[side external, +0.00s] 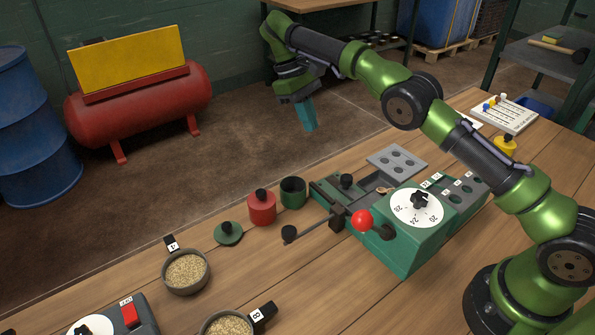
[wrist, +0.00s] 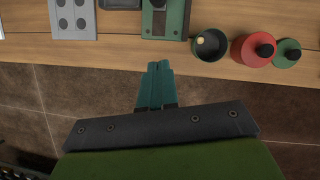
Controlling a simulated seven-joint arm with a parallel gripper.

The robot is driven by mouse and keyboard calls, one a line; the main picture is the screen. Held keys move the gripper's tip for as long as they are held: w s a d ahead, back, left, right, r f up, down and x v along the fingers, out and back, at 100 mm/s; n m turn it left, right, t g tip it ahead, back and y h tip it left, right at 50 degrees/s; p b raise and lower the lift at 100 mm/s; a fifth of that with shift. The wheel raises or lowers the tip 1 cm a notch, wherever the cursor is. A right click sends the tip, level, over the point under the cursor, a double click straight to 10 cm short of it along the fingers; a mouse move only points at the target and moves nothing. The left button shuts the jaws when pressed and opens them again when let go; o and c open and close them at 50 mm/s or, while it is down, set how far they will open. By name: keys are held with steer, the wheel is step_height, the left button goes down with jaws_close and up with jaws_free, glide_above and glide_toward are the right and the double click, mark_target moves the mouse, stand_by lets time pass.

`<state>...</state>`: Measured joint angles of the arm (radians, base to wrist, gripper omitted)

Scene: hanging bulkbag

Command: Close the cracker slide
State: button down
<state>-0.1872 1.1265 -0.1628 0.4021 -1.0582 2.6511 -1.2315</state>
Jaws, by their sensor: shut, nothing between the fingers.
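The green cracker machine (side external: 420,232) stands on the wooden bench with a white numbered dial and a red-ball lever (side external: 362,221). At its far-left end is a green channel with a black-knobbed part (side external: 346,181) that looks like the slide; I cannot tell how far open it is. The channel's end also shows at the top of the wrist view (wrist: 165,22), cut off by the frame. My gripper (side external: 308,128) is shut and empty, its teal fingers pointing down above the floor beyond the bench's far edge. The fingers also show in the wrist view (wrist: 154,75), apart from the machine.
An open green cup (side external: 293,192) holding a small pale thing (wrist: 201,40), a red canister (side external: 262,208) and a green lid (side external: 229,233) stand beside the machine. A black-knobbed rod (side external: 310,231) sticks out left. A grey plate with holes (side external: 398,161) lies behind. Grain bowls (side external: 186,272) sit front left.

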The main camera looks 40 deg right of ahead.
steer(key=x, duration=0.6)
steer(key=s+a+x, duration=0.1)
steer(key=x, duration=0.2)
steer(key=shift+s+d, duration=0.3)
steer(key=shift+s, duration=0.6)
steer(key=shift+s+d, duration=0.2)
steer(key=shift+s, duration=0.65)
glide_above(368, 207)
steer(key=w, duration=0.2)
steer(key=shift+a, duration=0.35)
steer(key=shift+f, duration=0.1)
